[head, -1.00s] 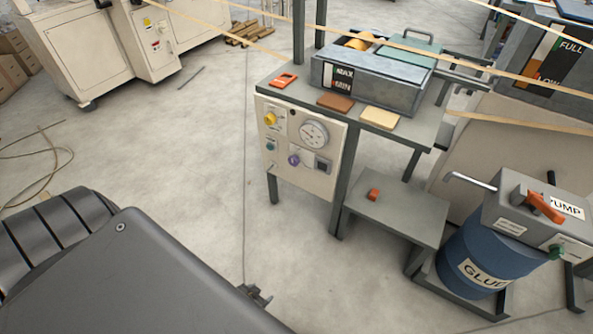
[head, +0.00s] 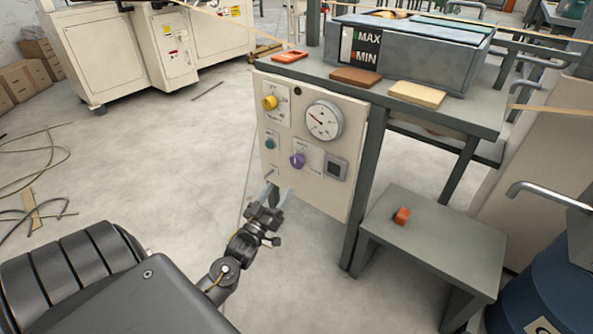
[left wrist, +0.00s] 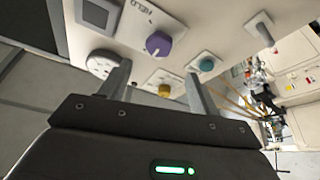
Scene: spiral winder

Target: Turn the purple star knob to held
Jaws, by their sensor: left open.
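The purple star knob (head: 297,160) sits on the cream control panel (head: 318,190), left of a small dark square display (head: 336,168). In the left wrist view the purple knob (left wrist: 158,44) shows beyond and between my fingers, beside a label reading HELD; the image there is turned over. My left gripper (head: 277,190) is open and empty, below and left of the knob, in front of the panel's lower left part. In the left wrist view its two fingers (left wrist: 157,85) stand apart, not touching the knob. My right gripper is not in view.
A yellow knob (head: 269,103), a teal button (head: 270,143), a round gauge (head: 324,120) and a small lever (head: 270,174) share the panel. A low grey step table (head: 430,240) stands to the right.

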